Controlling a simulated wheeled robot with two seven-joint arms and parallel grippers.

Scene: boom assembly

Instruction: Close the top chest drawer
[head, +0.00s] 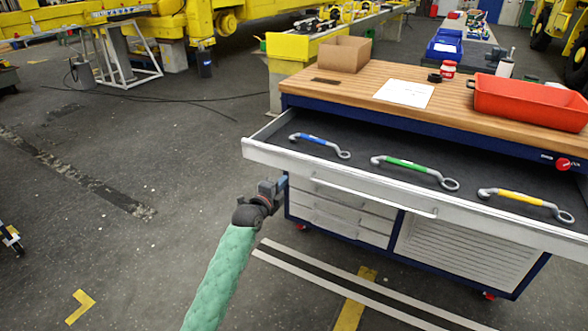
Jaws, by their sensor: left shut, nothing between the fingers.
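The top drawer (345,179) of the blue-framed tool chest is pulled out. Three wrenches lie on its dark liner: a blue-handled one (318,141), a green-handled one (412,166) and a yellow-handled one (522,199). My left gripper (282,182) is shut and empty, below and in front of the drawer's left front corner. Its tip is close to the left end of the chest; I cannot tell whether it touches. My right gripper is out of view.
The wooden chest top (450,98) carries a cardboard box (343,54), a white paper sheet (404,93), a red-lidded jar (447,70) and a red tray (532,99). Closed lower drawers (345,215) sit below the open one.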

